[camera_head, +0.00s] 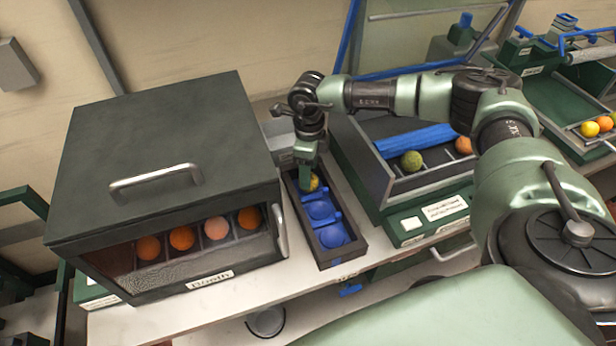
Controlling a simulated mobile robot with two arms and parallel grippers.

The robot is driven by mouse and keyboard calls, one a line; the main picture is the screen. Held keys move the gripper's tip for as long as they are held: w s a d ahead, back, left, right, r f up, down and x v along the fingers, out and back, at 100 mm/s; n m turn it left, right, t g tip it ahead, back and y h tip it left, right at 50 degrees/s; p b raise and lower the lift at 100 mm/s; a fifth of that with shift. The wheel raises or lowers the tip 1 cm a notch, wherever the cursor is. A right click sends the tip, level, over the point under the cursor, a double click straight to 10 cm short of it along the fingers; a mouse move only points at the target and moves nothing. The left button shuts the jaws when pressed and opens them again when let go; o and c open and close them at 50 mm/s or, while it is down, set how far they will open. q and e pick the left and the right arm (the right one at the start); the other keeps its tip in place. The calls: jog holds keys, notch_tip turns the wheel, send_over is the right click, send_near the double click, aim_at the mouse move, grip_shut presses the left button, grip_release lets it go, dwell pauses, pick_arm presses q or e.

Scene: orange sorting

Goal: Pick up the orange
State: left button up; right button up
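My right gripper (306,178) reaches down over the far end of a narrow dark tray (345,262) with round blue cups (333,235). A yellow-orange fruit (315,183) shows at its fingertips, in the far cup area, partly hidden by the green fingers. I cannot tell whether the fingers grip it. Several oranges (182,238) sit in a row behind the front window of the dark box labelled Booth (150,120). A green fruit (411,160) and an orange (463,145) lie in the sorting unit on the right. My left gripper is not in view.
The booth stands close on the tray's left, with a handle (283,232) on its near right edge. The green sorting unit (432,219) stands on the right. More fruit (590,129) lies in a machine at far right. White bench top (200,312) is bare in front.

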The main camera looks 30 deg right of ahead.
jog(key=shift+f, duration=0.6)
jog(key=shift+w+f, duration=0.1)
jog(key=shift+f, duration=0.45)
jog(key=c, duration=1)
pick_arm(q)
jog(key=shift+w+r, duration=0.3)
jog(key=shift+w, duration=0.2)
pick_arm(e)
jog(key=shift+c, duration=0.2)
jog(key=shift+r, duration=0.1)
